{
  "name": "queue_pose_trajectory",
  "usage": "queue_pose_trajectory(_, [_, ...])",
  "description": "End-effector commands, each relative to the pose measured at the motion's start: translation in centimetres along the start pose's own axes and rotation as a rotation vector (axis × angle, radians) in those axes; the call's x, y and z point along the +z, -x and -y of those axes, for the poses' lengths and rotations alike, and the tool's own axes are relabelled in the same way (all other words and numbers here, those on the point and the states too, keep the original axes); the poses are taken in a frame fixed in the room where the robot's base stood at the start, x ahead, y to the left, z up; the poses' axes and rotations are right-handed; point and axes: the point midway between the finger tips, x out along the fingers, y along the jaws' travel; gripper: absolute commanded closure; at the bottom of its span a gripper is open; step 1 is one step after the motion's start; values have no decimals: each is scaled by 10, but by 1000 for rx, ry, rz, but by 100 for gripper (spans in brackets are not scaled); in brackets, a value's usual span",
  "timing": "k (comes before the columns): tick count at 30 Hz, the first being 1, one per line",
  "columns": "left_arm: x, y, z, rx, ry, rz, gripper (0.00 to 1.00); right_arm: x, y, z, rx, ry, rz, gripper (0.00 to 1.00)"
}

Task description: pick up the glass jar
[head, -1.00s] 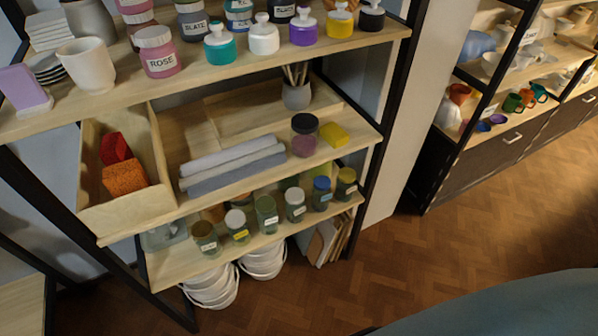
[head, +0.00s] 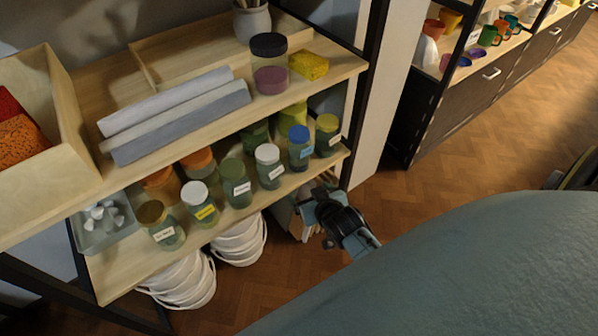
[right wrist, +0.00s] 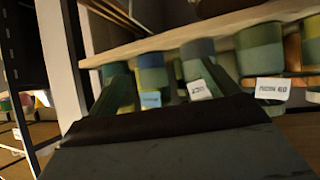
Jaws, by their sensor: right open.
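A clear glass jar (head: 270,79) with a black lid and purple contents stands upright on the middle shelf, beside a yellow sponge. Several labelled jars with coloured lids stand in rows on the lower shelf, among them a blue-lidded jar (head: 300,147) and a yellow-lidded jar (head: 328,135). My right gripper (head: 314,198) is just in front of the lower shelf's right end, below those two jars, apart from the black-lidded jar. In the right wrist view its two fingers (right wrist: 165,82) are spread and empty, with labelled jars beyond them. My left gripper is out of view.
The yellow sponge (head: 309,66), grey-white rolls (head: 180,110) and a brush pot (head: 252,20) share the middle shelf (head: 205,140). A wooden box (head: 75,130) is at left. White buckets (head: 185,280) stand below. A dark post (head: 366,85) bounds the shelf's right side.

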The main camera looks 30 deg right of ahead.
Motion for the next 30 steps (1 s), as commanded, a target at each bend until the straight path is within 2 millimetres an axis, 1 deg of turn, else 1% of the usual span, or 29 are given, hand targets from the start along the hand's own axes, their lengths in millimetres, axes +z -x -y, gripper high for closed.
queue_pose_trajectory(1, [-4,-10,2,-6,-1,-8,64,-11,-5,-5,16,-17,-52,14])
queue_pose_trajectory(4, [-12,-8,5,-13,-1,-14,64,-38,-2,-15,41,-41,-124,14])
queue_pose_trajectory(6, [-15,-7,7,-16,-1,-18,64,-50,1,-19,52,-51,-156,14])
queue_pose_trajectory(9, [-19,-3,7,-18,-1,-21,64,-61,2,-23,61,-59,-181,14])
queue_pose_trajectory(11, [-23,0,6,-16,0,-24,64,-64,-1,-24,62,-60,-187,14])
queue_pose_trajectory(13, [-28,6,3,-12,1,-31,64,-66,-9,-24,63,-61,-189,14])
queue_pose_trajectory(21, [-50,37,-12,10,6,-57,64,-72,-50,-27,63,-60,-186,14])
queue_pose_trajectory(24, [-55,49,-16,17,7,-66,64,-74,-62,-28,62,-60,-185,14])
queue_pose_trajectory(27, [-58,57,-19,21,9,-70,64,-76,-70,-29,62,-60,-185,14])
queue_pose_trajectory(30, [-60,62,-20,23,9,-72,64,-78,-74,-29,62,-60,-185,14])
